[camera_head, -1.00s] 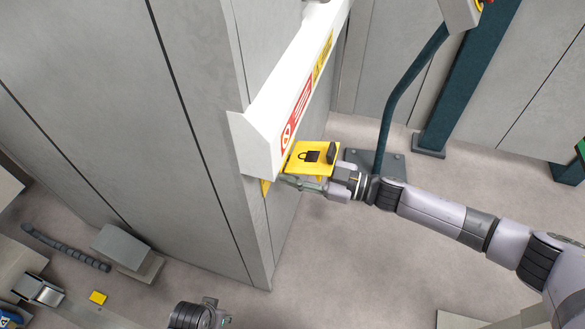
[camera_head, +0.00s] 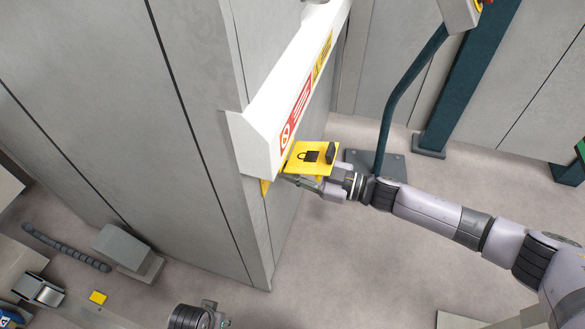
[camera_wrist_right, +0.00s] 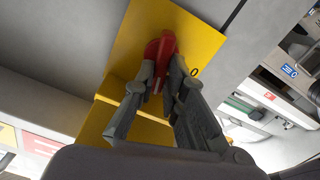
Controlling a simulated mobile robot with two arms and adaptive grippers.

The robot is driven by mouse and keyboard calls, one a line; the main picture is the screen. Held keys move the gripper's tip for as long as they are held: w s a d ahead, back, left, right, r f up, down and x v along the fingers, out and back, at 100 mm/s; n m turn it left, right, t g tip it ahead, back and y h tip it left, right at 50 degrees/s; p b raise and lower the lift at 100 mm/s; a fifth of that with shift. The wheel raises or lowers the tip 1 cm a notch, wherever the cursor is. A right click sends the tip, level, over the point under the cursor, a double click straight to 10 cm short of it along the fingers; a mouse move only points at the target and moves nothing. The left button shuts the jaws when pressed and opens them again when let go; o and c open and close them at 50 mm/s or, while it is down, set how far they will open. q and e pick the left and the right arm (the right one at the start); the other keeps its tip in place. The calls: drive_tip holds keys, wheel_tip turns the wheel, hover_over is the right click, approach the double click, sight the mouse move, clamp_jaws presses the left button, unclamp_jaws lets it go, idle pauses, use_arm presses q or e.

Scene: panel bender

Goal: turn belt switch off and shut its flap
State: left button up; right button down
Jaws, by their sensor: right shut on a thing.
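The yellow flap (camera_head: 308,157) with a black padlock sign and a dark tab stands out from the grey cabinet, open, under the white sloping cover. In the right wrist view the red switch knob (camera_wrist_right: 160,49) sits on a yellow plate (camera_wrist_right: 195,38). My right gripper (camera_wrist_right: 162,76) is shut on the red knob, one finger on each side. In the head view this gripper (camera_head: 308,183) reaches in below the open flap, which hides the knob.
The white cover (camera_head: 268,120) with red and yellow labels overhangs the switch. A dark bent post (camera_head: 392,105) stands on a floor plate behind my right arm. A grey box (camera_head: 125,246) lies at lower left.

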use_arm(q)
drive_tip(key=shift+w+r, duration=0.15)
drive_tip(key=shift+w, duration=0.3)
use_arm(e)
drive_tip(key=shift+w, duration=0.1)
use_arm(q)
drive_tip(key=w+b+v, duration=0.2)
drive_tip(key=b+v, duration=0.1)
drive_tip(key=v, duration=0.7)
drive_tip(key=shift+w+r+t, duration=0.3)
drive_tip(key=shift+w+r, duration=0.1)
drive_tip(key=shift+r, duration=0.05)
use_arm(e)
drive_tip(key=shift+n, duration=7.6)
use_arm(q)
drive_tip(key=shift+r, duration=0.1)
use_arm(e)
drive_tip(key=c, duration=1.7)
unclamp_jaws()
drive_tip(key=shift+a+f, duration=0.1)
drive_tip(key=shift+f, duration=0.05)
drive_tip(key=shift+o, duration=0.3)
